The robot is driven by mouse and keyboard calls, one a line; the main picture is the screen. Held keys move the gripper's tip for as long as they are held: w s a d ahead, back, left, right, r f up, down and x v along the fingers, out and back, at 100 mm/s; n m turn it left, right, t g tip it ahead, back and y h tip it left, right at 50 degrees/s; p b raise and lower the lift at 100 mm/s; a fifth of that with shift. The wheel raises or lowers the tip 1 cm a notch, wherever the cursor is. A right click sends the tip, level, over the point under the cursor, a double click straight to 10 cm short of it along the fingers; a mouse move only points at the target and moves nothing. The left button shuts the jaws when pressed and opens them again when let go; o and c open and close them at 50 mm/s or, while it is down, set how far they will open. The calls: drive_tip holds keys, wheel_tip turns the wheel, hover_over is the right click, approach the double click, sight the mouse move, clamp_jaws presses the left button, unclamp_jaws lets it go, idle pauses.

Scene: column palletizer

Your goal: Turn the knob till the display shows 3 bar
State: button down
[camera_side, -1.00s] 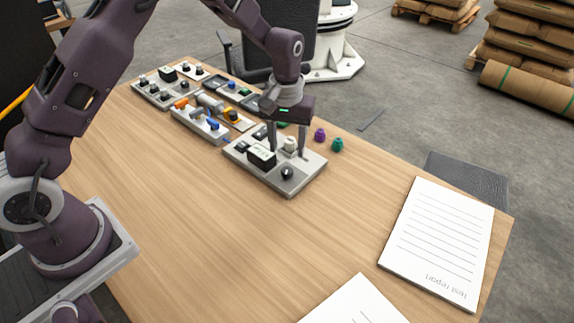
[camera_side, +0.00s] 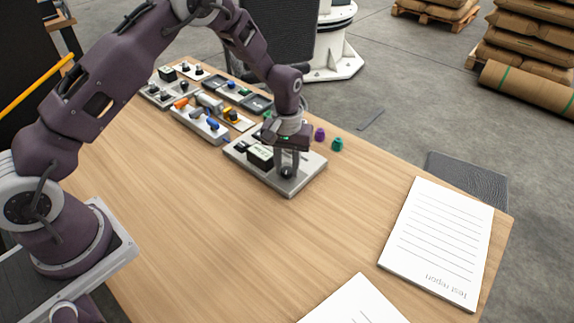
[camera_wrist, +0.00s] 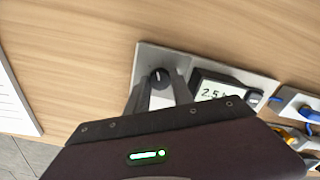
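A light grey panel (camera_side: 305,177) lies on the table and carries a black knob (camera_side: 287,172) at its near right end. The knob shows in the wrist view (camera_wrist: 160,77) with a white pointer mark. Beside it is a black-framed display (camera_side: 260,156); in the wrist view the display (camera_wrist: 212,92) reads about 2.5, and its right part is unclear. My gripper (camera_side: 288,168) points down over the black knob, one finger on either side. The fingers look apart from the knob, though contact is hard to judge. A white knob seen earlier on the panel is hidden in the side view.
More panels with knobs and switches (camera_side: 200,125) stand at the back left. A purple knob (camera_side: 319,134) and a green knob (camera_side: 337,144) sit loose behind the panel. A test report sheet (camera_side: 437,240) lies at right.

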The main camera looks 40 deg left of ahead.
sight(287, 170)
drive_tip(key=m, duration=0.3)
drive_tip(key=shift+m, duration=0.3)
drive_tip(key=c, duration=1.1)
unclamp_jaws()
wheel_tip(287, 170, up, 7)
drive_tip(key=shift+r, duration=0.1)
